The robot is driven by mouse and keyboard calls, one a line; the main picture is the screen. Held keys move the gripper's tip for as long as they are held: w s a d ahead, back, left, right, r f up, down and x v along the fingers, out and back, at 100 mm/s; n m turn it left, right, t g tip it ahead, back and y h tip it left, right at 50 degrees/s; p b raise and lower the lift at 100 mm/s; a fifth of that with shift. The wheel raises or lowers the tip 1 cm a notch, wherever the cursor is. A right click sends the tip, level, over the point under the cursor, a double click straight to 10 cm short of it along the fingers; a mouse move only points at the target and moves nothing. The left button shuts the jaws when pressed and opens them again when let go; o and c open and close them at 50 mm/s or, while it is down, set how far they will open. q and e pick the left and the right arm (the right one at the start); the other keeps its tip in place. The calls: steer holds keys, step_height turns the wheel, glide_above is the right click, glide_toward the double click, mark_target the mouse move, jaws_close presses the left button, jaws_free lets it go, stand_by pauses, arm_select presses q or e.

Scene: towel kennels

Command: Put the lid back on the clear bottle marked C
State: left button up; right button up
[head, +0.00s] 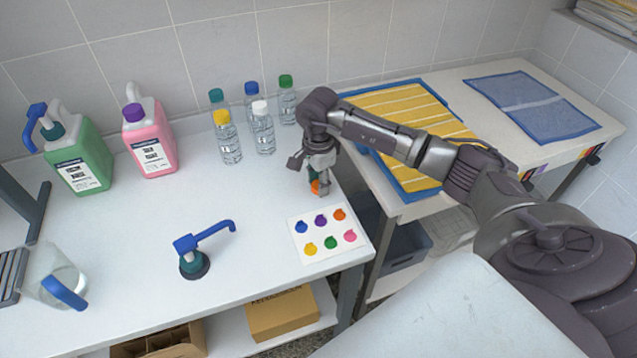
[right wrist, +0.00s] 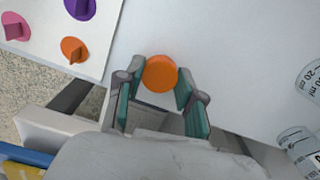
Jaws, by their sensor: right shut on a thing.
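Several clear bottles stand upright in a group at the back of the white table in the head view, with yellow (head: 229,147), white (head: 263,133), green (head: 287,105), blue and teal caps. I cannot read a C on any of them. My right gripper (head: 317,187) is low over the table, right of the bottles and just behind the card. It is shut on a round orange lid (right wrist: 160,73), which shows between the fingertips in the right wrist view. Parts of clear marked containers (right wrist: 308,85) show at that view's right edge. My left gripper is not in view.
A card with coloured spots (head: 327,235) lies near the table's right edge. A blue pump head (head: 195,257) stands mid-front, a clear jug (head: 52,275) at left. Green (head: 82,160) and pink (head: 150,142) jugs stand behind. The table's middle is clear.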

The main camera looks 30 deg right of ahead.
steer(key=r, duration=0.2)
steer(key=s+r+b, duration=0.1)
steer(key=r, duration=0.1)
steer(key=shift+d+r, duration=0.15)
steer(key=shift+r, duration=0.05)
steer(key=s+d+r+b, duration=0.1)
steer(key=s+r, duration=0.5)
steer(key=s, duration=0.4)
steer(key=shift+s+d+r, duration=0.2)
steer(key=shift+s+d, duration=0.05)
